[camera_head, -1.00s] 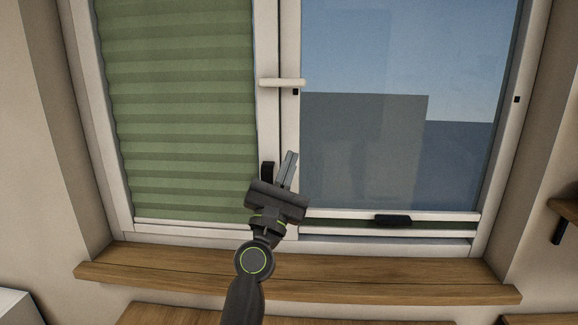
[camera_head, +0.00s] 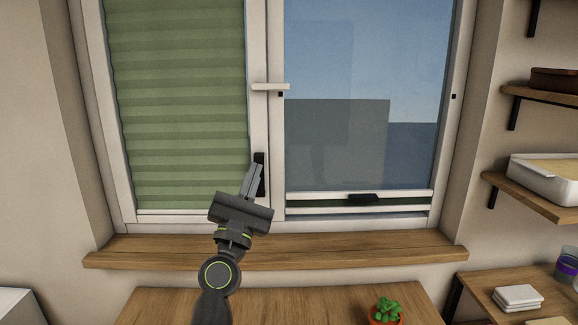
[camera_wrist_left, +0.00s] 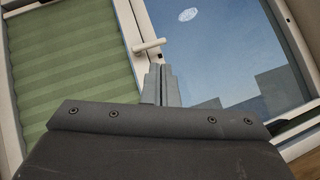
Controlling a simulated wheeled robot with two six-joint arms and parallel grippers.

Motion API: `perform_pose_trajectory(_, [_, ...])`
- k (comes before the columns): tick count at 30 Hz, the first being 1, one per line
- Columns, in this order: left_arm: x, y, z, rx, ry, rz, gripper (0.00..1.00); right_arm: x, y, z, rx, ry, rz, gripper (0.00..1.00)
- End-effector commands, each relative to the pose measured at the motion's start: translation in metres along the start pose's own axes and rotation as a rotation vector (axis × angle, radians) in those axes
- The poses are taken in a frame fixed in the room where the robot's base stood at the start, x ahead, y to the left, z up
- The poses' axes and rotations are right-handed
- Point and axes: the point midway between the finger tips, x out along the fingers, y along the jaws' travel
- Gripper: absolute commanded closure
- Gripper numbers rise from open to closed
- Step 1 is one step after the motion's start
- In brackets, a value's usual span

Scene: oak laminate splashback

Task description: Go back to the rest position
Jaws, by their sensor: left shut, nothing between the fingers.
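My left gripper (camera_head: 253,178) is raised in front of the window's middle frame, its fingers together and pointing up, with nothing between them. Its fingers also show in the left wrist view (camera_wrist_left: 162,84), below the white window handle (camera_wrist_left: 149,46). In the head view the handle (camera_head: 268,87) lies level, above the gripper. A black fitting (camera_head: 260,172) on the frame is partly hidden behind the fingers. My right gripper is not in view.
A wooden sill (camera_head: 350,250) runs under the window. A green pleated blind (camera_head: 175,110) covers the left pane; a low blind bar with a black grip (camera_head: 363,199) crosses the right pane. A potted succulent (camera_head: 386,310) stands at the bottom. Shelves (camera_head: 535,196) hang at right.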

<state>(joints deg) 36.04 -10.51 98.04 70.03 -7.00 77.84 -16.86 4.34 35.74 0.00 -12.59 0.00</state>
Motion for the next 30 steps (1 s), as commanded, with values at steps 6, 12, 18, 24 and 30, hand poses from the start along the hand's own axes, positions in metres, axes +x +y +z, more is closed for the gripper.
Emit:
perform_pose_trajectory(6, [-0.033, -0.007, -0.020, 0.193, 0.034, -0.090, 1.00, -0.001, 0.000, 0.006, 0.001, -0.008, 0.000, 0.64])
perform_pose_trajectory(12, [-0.074, -0.016, -0.042, 0.418, 0.070, -0.214, 1.00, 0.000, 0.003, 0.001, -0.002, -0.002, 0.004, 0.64])
perform_pose_trajectory(18, [-0.141, -0.028, -0.074, 0.733, 0.121, -0.428, 1.00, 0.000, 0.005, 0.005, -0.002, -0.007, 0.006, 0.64])
perform_pose_trajectory(24, [-0.266, -0.036, -0.118, 1.165, 0.177, -0.850, 1.00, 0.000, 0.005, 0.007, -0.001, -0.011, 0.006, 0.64])
perform_pose_trajectory(30, [-0.411, -0.018, -0.137, 1.487, 0.171, -1.394, 1.00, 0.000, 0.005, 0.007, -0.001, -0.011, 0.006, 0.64])
